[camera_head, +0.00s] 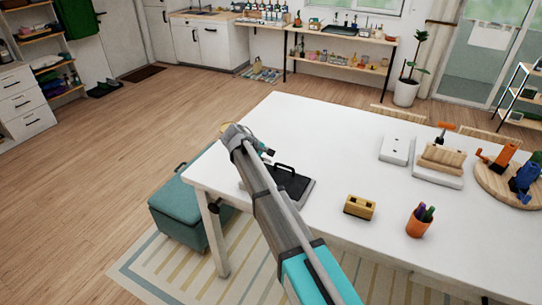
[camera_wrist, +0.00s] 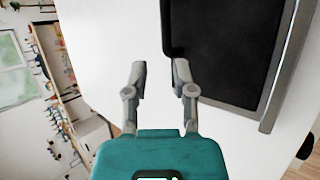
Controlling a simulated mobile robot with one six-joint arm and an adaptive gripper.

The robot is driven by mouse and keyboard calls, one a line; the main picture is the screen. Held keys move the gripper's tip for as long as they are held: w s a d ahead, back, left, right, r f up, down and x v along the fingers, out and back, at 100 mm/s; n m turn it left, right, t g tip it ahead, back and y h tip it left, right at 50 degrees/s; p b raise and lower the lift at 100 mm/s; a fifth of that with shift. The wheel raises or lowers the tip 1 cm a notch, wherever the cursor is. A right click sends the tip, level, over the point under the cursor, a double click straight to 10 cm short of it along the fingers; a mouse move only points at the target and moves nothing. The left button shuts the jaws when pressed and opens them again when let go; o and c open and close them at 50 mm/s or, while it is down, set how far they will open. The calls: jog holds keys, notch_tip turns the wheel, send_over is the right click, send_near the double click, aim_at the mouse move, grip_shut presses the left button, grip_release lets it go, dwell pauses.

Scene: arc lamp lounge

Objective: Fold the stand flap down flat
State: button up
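A stand with a dark panel (camera_head: 292,184) and a grey rim lies near the left end of the white table, partly hidden behind my arm in the head view. A thin black loop-shaped bar (camera_head: 285,167) shows at its far edge; I take it to be the flap, but its angle is hard to tell. In the wrist view the dark panel (camera_wrist: 222,45) and its grey rim (camera_wrist: 285,75) fill the upper right, with a black bar (camera_wrist: 167,28) along the left side. My gripper (camera_wrist: 160,72) is open and empty, its fingers apart near the panel's corner.
The white table (camera_head: 300,120) is bare around the stand. A teal ottoman (camera_head: 180,210) stands by the left end.

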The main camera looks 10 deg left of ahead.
jog(key=shift+w+r+p+v, duration=0.1)
jog(key=shift+p+v, duration=0.9)
jog(key=shift+v, duration=0.4)
jog(key=shift+w+r+p+v, duration=0.1)
jog(key=shift+w+p+v, duration=0.05)
jog(key=shift+p+v, duration=1.1)
jog(key=shift+s+r, duration=0.1)
jog(key=s+d+f+m+g+y, duration=0.1)
jog(key=s+d+f+m+g, duration=0.2)
jog(key=d, duration=1)
jog(key=s+d+f+m+g+y, duration=0.1)
jog(key=s+d+m, duration=0.4)
jog(key=d, duration=0.7)
jog(key=s+d+f+m+g+y, duration=0.1)
jog(key=s+d+m+y, duration=0.3)
jog(key=s+d, duration=1)
jog(key=shift+s+d+f+m+g+y, duration=0.15)
jog(key=shift+s+m+g+y, duration=0.15)
jog(key=shift+s+m+g, duration=0.35)
